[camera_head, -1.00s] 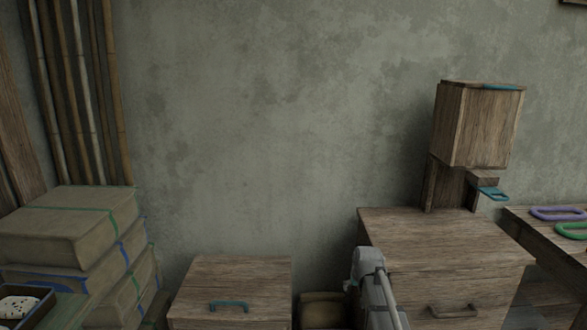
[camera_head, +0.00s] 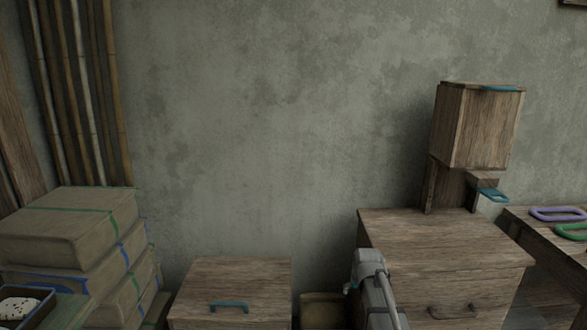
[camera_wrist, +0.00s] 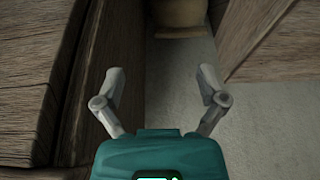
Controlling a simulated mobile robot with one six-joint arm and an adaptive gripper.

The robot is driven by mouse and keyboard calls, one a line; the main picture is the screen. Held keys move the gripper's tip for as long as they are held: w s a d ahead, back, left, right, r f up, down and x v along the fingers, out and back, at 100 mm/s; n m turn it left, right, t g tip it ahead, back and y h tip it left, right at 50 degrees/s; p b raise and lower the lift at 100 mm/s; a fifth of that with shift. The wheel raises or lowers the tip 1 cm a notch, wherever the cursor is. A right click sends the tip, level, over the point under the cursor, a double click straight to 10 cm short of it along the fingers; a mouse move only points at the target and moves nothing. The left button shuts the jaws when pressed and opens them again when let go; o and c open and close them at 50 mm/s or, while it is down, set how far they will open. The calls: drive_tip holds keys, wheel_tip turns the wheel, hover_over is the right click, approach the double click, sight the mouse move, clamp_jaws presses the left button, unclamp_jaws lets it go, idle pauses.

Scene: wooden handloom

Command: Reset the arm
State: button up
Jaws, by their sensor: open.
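My gripper (camera_wrist: 160,88) shows in the wrist view with its two grey fingers spread apart and nothing between them. It hangs over a narrow gap between wooden furniture, with pale floor below. In the head view only a grey part of my arm shows at the bottom, in front of the larger wooden cabinet (camera_head: 440,240). The gripper itself is out of that view.
A small wooden chest (camera_head: 230,280) with a teal handle stands left of my arm. A wooden box (camera_head: 478,125) is raised above the cabinet. Stacked tied bundles (camera_head: 70,230) stand at left. A side table (camera_head: 530,222) holds purple (camera_head: 558,214) and green (camera_head: 571,231) loops.

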drive_tip(key=s+a+f+g, duration=0.1)
drive_tip(key=s+a+g, duration=0.1)
drive_tip(key=s, duration=0.9)
drive_tip(key=s+a+g, duration=0.2)
drive_tip(key=s, duration=1)
wheel_tip(320, 180, up, 27)
drive_tip(key=p, duration=2.7)
drive_tip(key=shift+w+d+r+p, duration=0.15)
drive_tip(key=shift+d+r+p, duration=0.05)
drive_tip(key=shift+p, duration=0.1)
